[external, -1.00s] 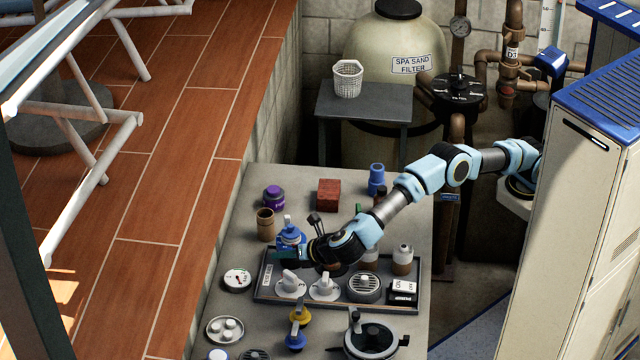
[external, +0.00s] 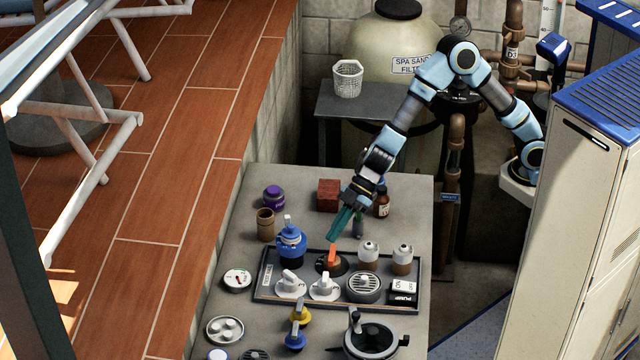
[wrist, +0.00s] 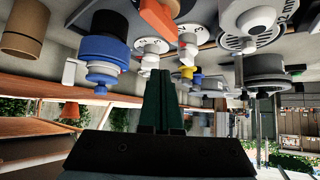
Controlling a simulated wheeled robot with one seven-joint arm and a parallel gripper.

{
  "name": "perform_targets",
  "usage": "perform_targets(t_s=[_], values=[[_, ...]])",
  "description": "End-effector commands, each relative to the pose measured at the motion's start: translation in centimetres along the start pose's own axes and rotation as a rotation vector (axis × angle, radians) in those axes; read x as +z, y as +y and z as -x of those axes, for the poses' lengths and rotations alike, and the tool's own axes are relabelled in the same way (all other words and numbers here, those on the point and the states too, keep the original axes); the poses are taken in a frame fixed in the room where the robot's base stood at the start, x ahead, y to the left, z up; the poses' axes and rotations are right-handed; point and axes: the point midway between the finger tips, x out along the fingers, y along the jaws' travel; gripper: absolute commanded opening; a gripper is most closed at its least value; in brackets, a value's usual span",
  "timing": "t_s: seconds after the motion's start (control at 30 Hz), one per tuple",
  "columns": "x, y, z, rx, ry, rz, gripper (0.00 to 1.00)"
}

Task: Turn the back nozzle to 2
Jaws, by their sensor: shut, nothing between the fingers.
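The orange-handled nozzle (external: 332,257) sits on a round dark base at the back of the grey tray (external: 264,297), behind two white-handled nozzles (external: 290,284) (external: 324,286). Its orange handle also shows at the top of the wrist view (wrist: 158,20); its scale cannot be read. My gripper (external: 333,239) has its teal fingers together and empty, pointing down just above and behind the orange handle. Whether they touch it I cannot tell. In the wrist view the closed fingers (wrist: 164,74) point toward the white dials.
A blue valve (external: 290,243) stands left of the orange nozzle, and two brown jars with pale tops (external: 368,255) (external: 402,258) stand right. A round grille (external: 364,288) and a pump switch (external: 403,291) fill the tray's right. A dark bottle (external: 382,203) stands close to my gripper.

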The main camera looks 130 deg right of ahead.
Motion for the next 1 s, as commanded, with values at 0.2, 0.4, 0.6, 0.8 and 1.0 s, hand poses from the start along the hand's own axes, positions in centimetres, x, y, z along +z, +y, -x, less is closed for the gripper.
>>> perform_targets(t_s=[0.2, 0.4, 0.6, 0.8, 1.0], values=[[0.1, -0.1, -3.5, -0.002, -0.002, 0.002, 0.0], [0.0, -0.1, -7.7, 0.0, -0.003, 0.005, 0.0], [-1.5, 0.0, -10.5, 0.001, -0.001, 0.005, 0.0], [-2.6, 0.0, -12.0, 0.001, -0.001, 0.006, 0.0], [-2.8, 0.0, -12.5, 0.002, -0.001, 0.005, 0.0]])
